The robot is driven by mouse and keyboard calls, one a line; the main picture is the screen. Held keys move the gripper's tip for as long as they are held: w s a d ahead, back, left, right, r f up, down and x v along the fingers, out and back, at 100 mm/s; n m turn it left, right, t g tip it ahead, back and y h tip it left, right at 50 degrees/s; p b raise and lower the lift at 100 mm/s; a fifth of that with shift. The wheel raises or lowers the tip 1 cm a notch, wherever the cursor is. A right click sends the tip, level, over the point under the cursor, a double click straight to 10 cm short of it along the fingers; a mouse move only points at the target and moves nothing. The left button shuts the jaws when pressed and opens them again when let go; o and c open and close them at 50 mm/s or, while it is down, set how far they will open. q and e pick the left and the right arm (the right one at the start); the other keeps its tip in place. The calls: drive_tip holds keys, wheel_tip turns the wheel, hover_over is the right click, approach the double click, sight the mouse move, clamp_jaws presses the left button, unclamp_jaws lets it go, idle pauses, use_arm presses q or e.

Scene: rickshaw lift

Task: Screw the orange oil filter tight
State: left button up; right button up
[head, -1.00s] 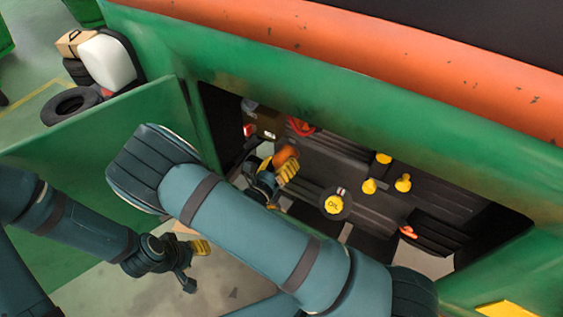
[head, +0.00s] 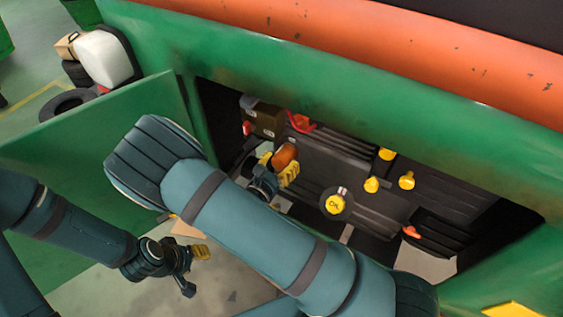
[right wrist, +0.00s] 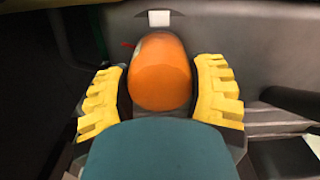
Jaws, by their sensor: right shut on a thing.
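The orange oil filter (head: 285,155) is inside the engine bay, toward its left side. My right gripper (head: 277,170) reaches into the bay and is shut on it. In the right wrist view the filter (right wrist: 160,72) stands between the two yellow finger pads of my right gripper (right wrist: 160,88), one on each side. The filter's far end, where it meets the engine, is hidden. My left gripper (head: 196,268) hangs outside the bay, low and left, away from the filter; its finger opening cannot be made out.
The green panel (head: 110,130) stands left of the bay, and the green body edge (head: 340,115) runs above it. A yellow oil cap (head: 335,204), yellow knobs (head: 407,180) and a dark box (head: 266,120) are inside the bay. Tyres and a white container (head: 105,58) stand far left.

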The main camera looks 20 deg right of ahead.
drive_tip(key=m+b, duration=0.1)
drive_tip(key=m, duration=0.1)
drive_tip(key=shift+m+b, duration=0.3)
drive_tip(key=shift+m, duration=0.5)
drive_tip(key=shift+r, duration=0.1)
drive_tip(key=shift+w, duration=0.1)
drive_tip(key=shift+d+m+b, duration=0.1)
drive_tip(key=shift+m+b, duration=1.15)
drive_tip(key=shift+m, duration=0.25)
drive_tip(key=shift+m+b, duration=0.3)
drive_tip(key=shift+m, duration=0.2)
